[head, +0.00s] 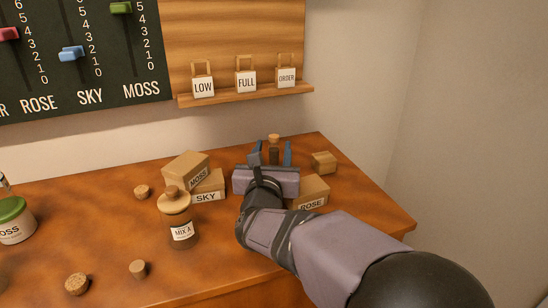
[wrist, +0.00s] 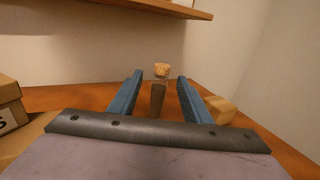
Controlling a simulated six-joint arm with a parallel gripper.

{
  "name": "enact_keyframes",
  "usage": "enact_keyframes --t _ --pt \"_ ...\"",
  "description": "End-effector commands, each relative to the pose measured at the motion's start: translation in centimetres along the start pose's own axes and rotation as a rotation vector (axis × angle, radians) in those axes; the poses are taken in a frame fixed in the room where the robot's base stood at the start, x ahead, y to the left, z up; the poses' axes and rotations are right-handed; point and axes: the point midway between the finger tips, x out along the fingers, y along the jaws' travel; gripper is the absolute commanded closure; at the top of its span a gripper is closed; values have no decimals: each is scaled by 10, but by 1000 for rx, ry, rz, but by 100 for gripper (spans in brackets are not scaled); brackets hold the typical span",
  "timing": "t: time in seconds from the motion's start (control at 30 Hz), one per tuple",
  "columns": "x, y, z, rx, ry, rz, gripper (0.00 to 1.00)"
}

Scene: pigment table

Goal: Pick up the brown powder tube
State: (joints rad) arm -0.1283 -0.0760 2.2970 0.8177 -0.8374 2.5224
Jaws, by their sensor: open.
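The brown powder tube (wrist: 157,98) stands upright on the table, a small glass tube with dark brown powder and a cork stopper. In the wrist view it is between the two blue fingers of my gripper (wrist: 158,97), with a gap on each side. In the head view my gripper (head: 273,155) is at the back right of the table, and the tube (head: 274,154) shows between its fingers. My gripper is open and holds nothing. The tube's lower part is hidden in the head view by my gripper's body.
A small wooden block (head: 324,162) stands close to the right of my gripper. ROSE (head: 309,192), SKY (head: 209,188) and MOSS (head: 186,168) boxes, a MIX A bottle (head: 180,220) and loose corks (head: 77,284) are nearby. A wooden ledge with tags (head: 246,95) is on the wall behind.

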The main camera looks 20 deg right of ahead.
Motion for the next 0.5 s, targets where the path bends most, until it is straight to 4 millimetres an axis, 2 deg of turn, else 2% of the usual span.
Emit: enact_keyframes --t 0.2,0.5 --pt "24 -1 0 0 0 -3 56" --pt "28 0 -1 -1 -1 0 56"
